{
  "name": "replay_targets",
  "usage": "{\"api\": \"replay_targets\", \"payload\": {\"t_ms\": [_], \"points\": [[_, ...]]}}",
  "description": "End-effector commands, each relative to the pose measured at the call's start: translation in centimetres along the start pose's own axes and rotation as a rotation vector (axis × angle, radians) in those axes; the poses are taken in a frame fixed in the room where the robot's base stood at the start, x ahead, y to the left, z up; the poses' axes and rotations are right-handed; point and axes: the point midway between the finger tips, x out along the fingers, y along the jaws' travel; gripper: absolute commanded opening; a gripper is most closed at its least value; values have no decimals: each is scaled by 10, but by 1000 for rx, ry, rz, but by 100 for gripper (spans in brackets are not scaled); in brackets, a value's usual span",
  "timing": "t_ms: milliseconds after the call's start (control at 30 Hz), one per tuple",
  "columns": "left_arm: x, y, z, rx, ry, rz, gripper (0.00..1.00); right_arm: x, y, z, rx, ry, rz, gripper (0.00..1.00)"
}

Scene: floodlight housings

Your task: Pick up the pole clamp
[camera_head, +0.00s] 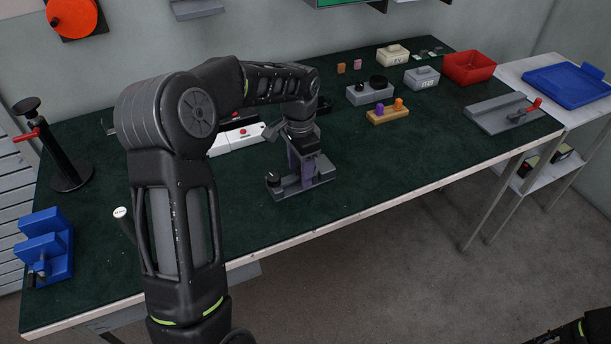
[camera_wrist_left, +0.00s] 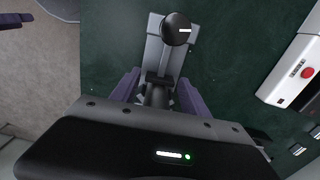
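The grey piece with a black round knob, which I take to be the pole clamp (camera_head: 314,187), lies on the green bench top near its front edge. In the left wrist view the pole clamp (camera_wrist_left: 184,54) runs up from between the fingers, knob at its far end. My left gripper (camera_head: 302,172) points down over it. Its purple fingers (camera_wrist_left: 158,84) stand apart on either side of the clamp's body; whether they touch it I cannot tell. The wrist housing hides the clamp's near end. My right gripper is out of view; only a dark part of my right arm shows at the lower right.
A white unit with a red button (camera_head: 243,132) lies behind my left arm. A blue fixture (camera_head: 46,250) and a black stand (camera_head: 65,160) are at the left. A yellow block with pegs (camera_head: 387,117), grey boxes and a red bin (camera_head: 468,67) are at the back right. The front right is clear.

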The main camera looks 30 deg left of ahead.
Motion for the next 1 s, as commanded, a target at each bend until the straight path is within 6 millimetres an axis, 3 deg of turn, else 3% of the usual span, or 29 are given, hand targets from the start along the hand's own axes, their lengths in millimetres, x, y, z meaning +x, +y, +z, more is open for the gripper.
{"api": "replay_targets", "payload": {"t_ms": [633,1000], "points": [[0,0,0,0,0,0,0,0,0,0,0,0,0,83],[-1,0,0,0,2,-1,0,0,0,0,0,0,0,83]]}}
